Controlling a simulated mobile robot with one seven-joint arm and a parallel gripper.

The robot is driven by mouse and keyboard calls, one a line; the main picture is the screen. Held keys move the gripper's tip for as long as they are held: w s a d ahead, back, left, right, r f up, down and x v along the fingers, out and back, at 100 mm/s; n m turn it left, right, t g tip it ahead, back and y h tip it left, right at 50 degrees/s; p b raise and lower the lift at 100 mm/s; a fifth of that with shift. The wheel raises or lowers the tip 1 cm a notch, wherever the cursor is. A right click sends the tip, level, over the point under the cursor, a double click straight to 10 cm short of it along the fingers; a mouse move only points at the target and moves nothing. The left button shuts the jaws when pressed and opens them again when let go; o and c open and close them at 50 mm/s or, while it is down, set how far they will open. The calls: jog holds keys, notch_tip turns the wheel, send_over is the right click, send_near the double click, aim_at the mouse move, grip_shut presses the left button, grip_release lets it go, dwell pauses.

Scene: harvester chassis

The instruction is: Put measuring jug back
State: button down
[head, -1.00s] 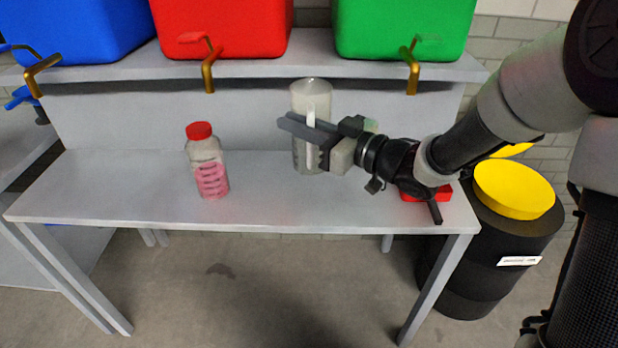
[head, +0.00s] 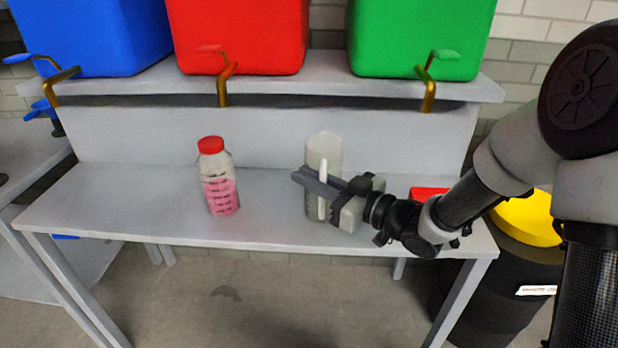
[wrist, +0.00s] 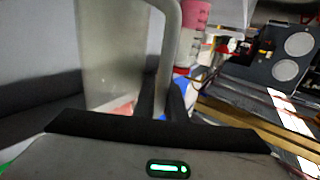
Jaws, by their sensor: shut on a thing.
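The measuring jug (head: 323,150) is a pale, translucent upright cylinder with a white handle, over the right half of the grey bench. My gripper (head: 318,186) is shut on the jug's handle from the right. In the wrist view the jug (wrist: 108,60) stands close in front, with its handle between the dark fingers (wrist: 165,100). The jug's lower right part is hidden behind the gripper. Whether its base touches the bench top I cannot tell.
A red-capped bottle of pink liquid (head: 219,185) stands on the bench (head: 130,200) to the left. Blue (head: 95,35), red (head: 240,35) and green (head: 420,35) tanks with taps sit on the shelf behind. A red object (head: 428,193) lies at right, near a yellow-lidded black drum (head: 525,275).

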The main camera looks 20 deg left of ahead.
jog(key=c, duration=1.8)
grip_release()
jog(key=p+v, duration=0.2)
jog(key=v, duration=1)
